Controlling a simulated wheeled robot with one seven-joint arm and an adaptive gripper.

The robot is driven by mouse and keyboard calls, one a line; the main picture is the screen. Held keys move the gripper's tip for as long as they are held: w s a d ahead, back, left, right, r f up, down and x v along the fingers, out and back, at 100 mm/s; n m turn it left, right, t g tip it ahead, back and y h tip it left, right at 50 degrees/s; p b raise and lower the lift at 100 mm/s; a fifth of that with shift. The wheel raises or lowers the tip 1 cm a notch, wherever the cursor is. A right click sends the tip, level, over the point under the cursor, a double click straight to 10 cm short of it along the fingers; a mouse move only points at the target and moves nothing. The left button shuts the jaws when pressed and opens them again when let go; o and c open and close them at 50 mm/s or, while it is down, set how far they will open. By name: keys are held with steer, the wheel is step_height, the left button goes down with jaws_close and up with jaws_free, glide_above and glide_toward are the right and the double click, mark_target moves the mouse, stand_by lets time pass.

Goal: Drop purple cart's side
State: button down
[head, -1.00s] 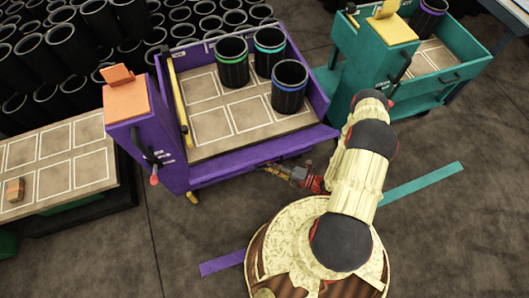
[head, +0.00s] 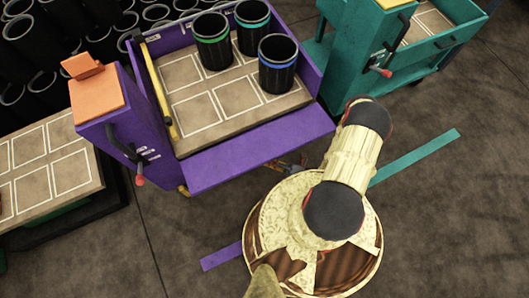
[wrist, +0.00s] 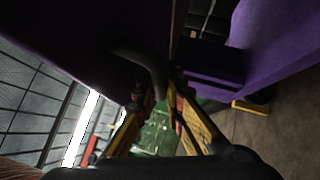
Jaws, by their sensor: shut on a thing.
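The purple cart (head: 310,85) stands in front of me, its tan deck marked with white rectangles. Its near side panel (head: 255,150) is tilted outward and down, and its inner face shows. My gripper (wrist: 157,98) is shut on a dark curved handle (wrist: 140,60) under the purple panel in the wrist view. In the head view only a small part of my gripper (head: 290,167) shows past the panel's lower edge; the fingers are hidden. A black lever with a red knob (head: 140,180) is on the cart's left post.
Several black sleeves with coloured rings (head: 277,65) stand at the deck's back right. A teal cart (head: 370,60) is at the right. A tan-topped table (head: 75,170) is at the left. The floor (head: 440,230) at right is open.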

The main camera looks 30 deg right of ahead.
stand_by(0.4)
steer(key=c, duration=1.8)
jaws_free()
steer(key=shift+c, duration=0.2)
steer(key=v, duration=1.2)
steer(key=shift+f, duration=0.15)
